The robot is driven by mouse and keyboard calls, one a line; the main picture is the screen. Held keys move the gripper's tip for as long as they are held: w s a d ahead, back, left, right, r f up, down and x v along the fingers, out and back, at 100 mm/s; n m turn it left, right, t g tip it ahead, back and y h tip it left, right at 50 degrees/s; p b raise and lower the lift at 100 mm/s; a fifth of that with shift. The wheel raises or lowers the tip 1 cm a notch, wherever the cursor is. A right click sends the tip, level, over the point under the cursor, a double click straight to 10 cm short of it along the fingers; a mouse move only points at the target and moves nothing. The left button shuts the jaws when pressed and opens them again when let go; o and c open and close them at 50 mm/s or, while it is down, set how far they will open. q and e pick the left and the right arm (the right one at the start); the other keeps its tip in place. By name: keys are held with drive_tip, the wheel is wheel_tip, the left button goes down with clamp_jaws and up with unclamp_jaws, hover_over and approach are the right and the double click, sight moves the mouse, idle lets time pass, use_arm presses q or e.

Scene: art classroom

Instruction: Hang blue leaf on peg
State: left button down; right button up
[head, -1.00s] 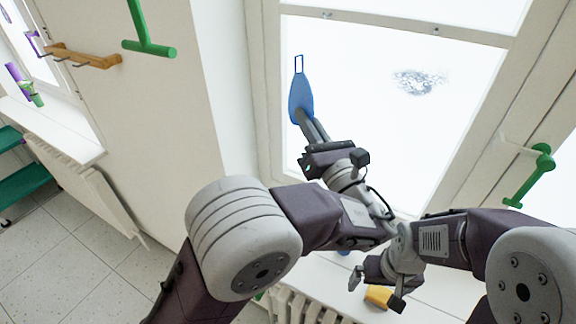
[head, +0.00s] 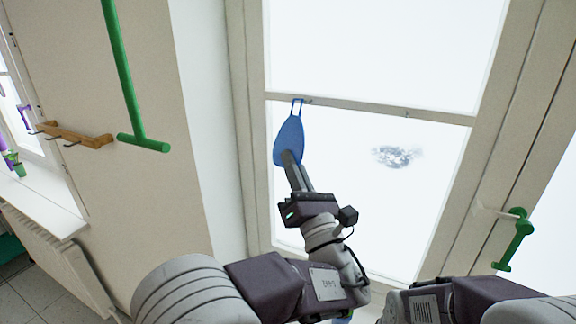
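The blue leaf (head: 289,141) is a flat teardrop shape with a narrow rectangular loop at its top. It stands roughly upright in front of the window, loop upward. My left gripper (head: 291,160) is shut on the leaf's lower end. A wooden rack (head: 75,135) with several dark pegs is fixed to the wall at the left, well apart from the leaf. My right gripper is out of view; only part of the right arm shows at the bottom right.
A green T-shaped bar (head: 125,80) stands out between the rack and the leaf. A green window handle (head: 515,240) is at the right. A white sill (head: 40,207) and radiator lie at lower left. The wall below the green bar is clear.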

use_arm(q)
drive_tip(key=w, duration=0.1)
drive_tip(key=w+d, duration=0.1)
drive_tip(key=w, duration=0.1)
drive_tip(key=shift+f+p, duration=0.15)
drive_tip(key=shift+p, duration=0.25)
drive_tip(key=shift+w+d+f, duration=0.25)
drive_tip(key=shift+w+d, duration=0.1)
drive_tip(key=shift+w, duration=0.4)
drive_tip(key=shift+w+d+f, duration=0.25)
drive_tip(key=shift+w+d, duration=0.1)
drive_tip(key=shift+w, duration=0.35)
drive_tip(key=c, duration=1.6)
unclamp_jaws()
drive_tip(key=shift+o, duration=0.2)
drive_tip(key=shift+f, duration=0.1)
